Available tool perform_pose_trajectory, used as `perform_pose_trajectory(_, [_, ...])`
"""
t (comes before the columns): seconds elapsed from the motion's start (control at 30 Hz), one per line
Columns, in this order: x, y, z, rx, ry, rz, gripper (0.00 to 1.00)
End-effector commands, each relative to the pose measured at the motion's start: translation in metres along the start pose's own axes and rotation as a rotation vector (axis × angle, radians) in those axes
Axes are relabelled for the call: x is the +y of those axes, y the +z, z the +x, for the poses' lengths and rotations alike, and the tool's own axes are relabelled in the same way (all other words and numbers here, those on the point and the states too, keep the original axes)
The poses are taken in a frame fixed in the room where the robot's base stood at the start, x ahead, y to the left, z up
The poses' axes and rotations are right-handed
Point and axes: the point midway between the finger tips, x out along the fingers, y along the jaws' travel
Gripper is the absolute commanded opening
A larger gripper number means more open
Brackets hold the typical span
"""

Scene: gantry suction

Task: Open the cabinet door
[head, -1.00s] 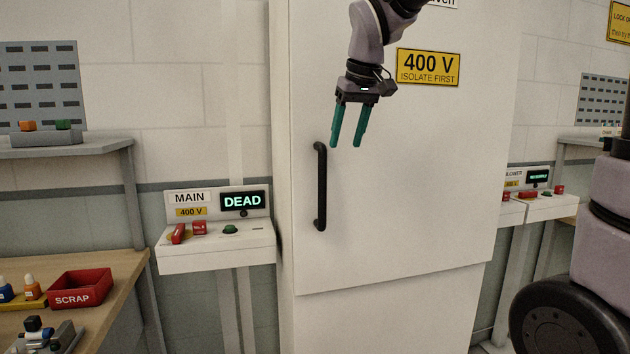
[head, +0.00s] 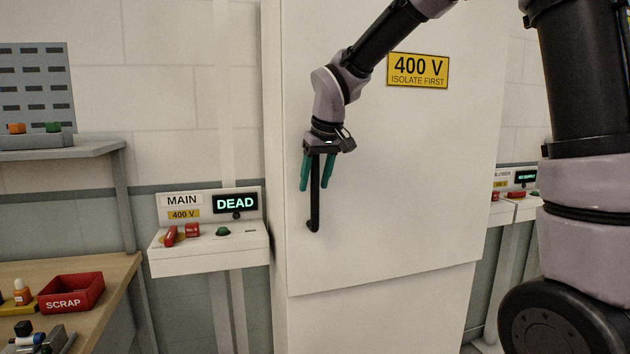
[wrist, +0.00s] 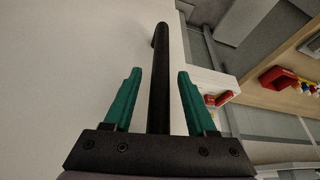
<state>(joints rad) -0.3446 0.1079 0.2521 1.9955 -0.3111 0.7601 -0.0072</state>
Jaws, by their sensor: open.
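The white cabinet door (head: 420,200) is shut, with a yellow 400 V sign on it. Its black vertical bar handle (head: 314,212) is near the door's left edge. My gripper (head: 315,188) points down in front of the door, with its green fingers open on either side of the handle's upper part. In the wrist view the handle (wrist: 159,75) runs between the two spread fingers (wrist: 156,85), with a gap on each side. The handle's top end is hidden behind my gripper in the head view.
A MAIN switch box (head: 210,252) reading DEAD stands just left of the cabinet. A bench with a red SCRAP bin (head: 71,292) is at the lower left. A grey shelf (head: 60,153) is on the left wall. Another switch box (head: 519,208) is to the right.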

Motion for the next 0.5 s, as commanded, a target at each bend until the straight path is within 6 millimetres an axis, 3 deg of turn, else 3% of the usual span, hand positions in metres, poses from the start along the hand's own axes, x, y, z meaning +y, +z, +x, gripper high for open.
perform_pose_trajectory(0.23, [0.0,-0.0001,0.0009,0.0,0.0,0.0,0.57])
perform_pose_trajectory(0.27, [0.0,-0.0001,0.0009,0.0,0.0,0.0,0.49])
perform_pose_trajectory(0.4, [0.0001,-0.0001,0.0008,0.0,0.0,0.001,0.0])
perform_pose_trajectory(0.5, [0.0001,-0.0001,0.0007,0.0,0.0,0.001,0.0])
